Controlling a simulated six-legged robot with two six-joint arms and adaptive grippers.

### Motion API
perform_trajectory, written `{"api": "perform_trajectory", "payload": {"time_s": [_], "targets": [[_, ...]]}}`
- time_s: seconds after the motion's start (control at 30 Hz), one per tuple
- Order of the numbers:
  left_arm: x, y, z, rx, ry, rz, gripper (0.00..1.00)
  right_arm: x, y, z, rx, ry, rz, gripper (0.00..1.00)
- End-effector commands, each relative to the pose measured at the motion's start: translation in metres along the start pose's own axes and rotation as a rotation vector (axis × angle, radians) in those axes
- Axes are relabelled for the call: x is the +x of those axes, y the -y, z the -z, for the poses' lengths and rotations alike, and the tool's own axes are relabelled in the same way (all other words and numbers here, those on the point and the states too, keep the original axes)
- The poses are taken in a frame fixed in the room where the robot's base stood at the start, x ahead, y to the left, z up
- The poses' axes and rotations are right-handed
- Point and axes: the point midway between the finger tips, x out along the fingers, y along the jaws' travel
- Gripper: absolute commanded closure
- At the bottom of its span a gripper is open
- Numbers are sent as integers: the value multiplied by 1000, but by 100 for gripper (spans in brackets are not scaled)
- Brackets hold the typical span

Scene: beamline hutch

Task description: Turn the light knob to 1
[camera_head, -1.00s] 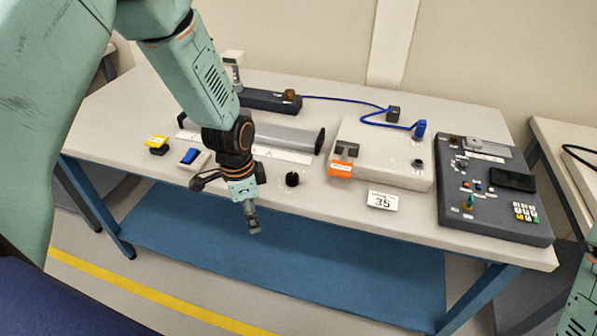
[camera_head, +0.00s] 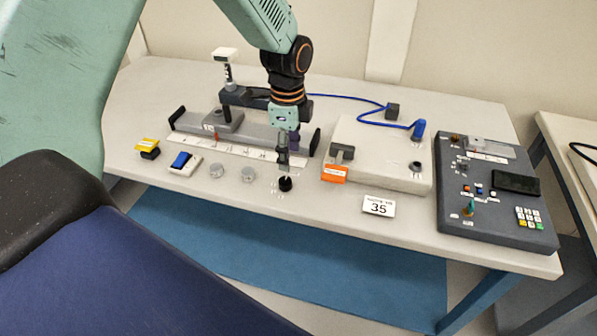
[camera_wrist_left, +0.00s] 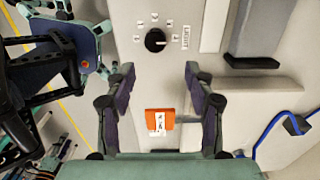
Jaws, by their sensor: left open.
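The light knob (camera_head: 285,184) is a small round black knob near the front edge of the bench. It also shows in the left wrist view (camera_wrist_left: 155,40), with several small white labels around it and a longer label beside it. I cannot tell which label it points to. My left gripper (camera_head: 290,160) hangs over the bench just behind the knob in the head view. In the left wrist view its fingers (camera_wrist_left: 158,78) are spread and empty, with the knob ahead of the gap and not touched. My right gripper is not in view.
Two grey knobs (camera_head: 231,172), a blue switch (camera_head: 182,161) and a yellow button (camera_head: 148,146) lie left of the knob. A rail (camera_head: 255,136) lies behind. An orange-labelled block (camera_head: 334,174), a "35" card (camera_head: 379,206) and a dark control panel (camera_head: 492,215) are to the right.

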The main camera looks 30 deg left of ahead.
Motion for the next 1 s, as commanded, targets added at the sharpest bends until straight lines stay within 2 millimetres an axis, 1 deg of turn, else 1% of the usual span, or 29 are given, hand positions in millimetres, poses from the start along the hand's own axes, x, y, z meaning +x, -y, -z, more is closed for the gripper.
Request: {"api": "perform_trajectory", "payload": {"time_s": [0.07,0.13,0.4,0.53,0.7,0.93,0.97,1.0], "targets": [[4,-3,-3,-2,-2,-3,46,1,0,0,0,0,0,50],[12,-4,-4,-4,-2,-5,46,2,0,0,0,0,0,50],[55,-5,-4,-6,0,-5,46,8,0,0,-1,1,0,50],[69,-4,-4,-6,0,-3,46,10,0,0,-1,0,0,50],[77,-3,-3,-5,-1,-2,46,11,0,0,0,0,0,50],[78,-1,-2,-3,-1,-1,46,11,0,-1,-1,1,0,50],[78,-1,-2,-3,-1,-1,47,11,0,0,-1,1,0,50],[78,-1,-2,-3,-1,-1,50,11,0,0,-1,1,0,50]]}}
